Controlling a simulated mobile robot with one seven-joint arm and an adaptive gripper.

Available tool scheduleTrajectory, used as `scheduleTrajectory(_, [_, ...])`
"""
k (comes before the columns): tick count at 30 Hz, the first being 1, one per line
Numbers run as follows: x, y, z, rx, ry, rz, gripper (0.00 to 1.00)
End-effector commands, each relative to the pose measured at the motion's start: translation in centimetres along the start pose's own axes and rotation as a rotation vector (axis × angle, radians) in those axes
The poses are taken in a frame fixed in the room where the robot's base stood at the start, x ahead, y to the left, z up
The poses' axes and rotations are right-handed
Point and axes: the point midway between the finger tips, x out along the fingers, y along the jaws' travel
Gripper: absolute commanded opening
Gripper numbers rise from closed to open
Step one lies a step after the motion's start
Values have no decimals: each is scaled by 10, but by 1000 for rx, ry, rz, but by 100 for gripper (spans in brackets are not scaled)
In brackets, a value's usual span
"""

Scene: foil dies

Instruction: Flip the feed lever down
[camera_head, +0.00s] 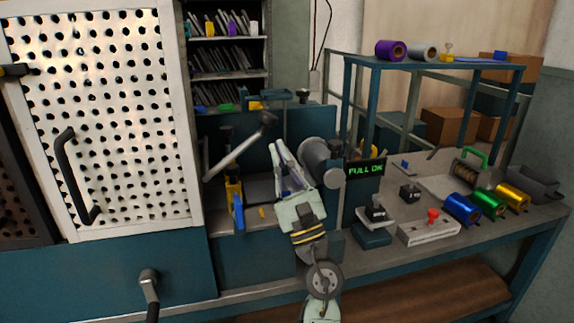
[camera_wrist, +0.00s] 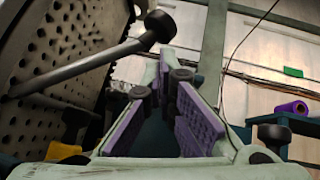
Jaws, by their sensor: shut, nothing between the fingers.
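The lever that I take for the feed lever is a grey rod (camera_head: 235,149) with a dark knob (camera_head: 268,118). It slants up to the right, so its knob end is raised. In the wrist view the rod (camera_wrist: 85,66) crosses the upper left and ends in the black knob (camera_wrist: 160,25). My gripper (camera_head: 281,152) is just right of and slightly below the knob in the head view, pointing up. Its purple-padded fingers (camera_wrist: 172,85) are shut and hold nothing. The knob shows beyond the fingers, and I cannot tell whether they touch.
A white perforated door (camera_head: 105,110) stands at the left. Foil rolls (camera_head: 488,203) lie on the bench at right. A second black-knobbed handle (camera_head: 149,276) juts out at lower left.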

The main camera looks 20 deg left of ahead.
Motion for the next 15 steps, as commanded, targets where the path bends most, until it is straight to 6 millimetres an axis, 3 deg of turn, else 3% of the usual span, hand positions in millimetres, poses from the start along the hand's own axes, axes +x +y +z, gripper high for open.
scheduleTrajectory(1, [10,0,2,1,-2,1,0])
scheduleTrajectory(6, [21,0,1,1,0,0,0])
scheduleTrajectory(15, [22,0,0,0,0,0,0])
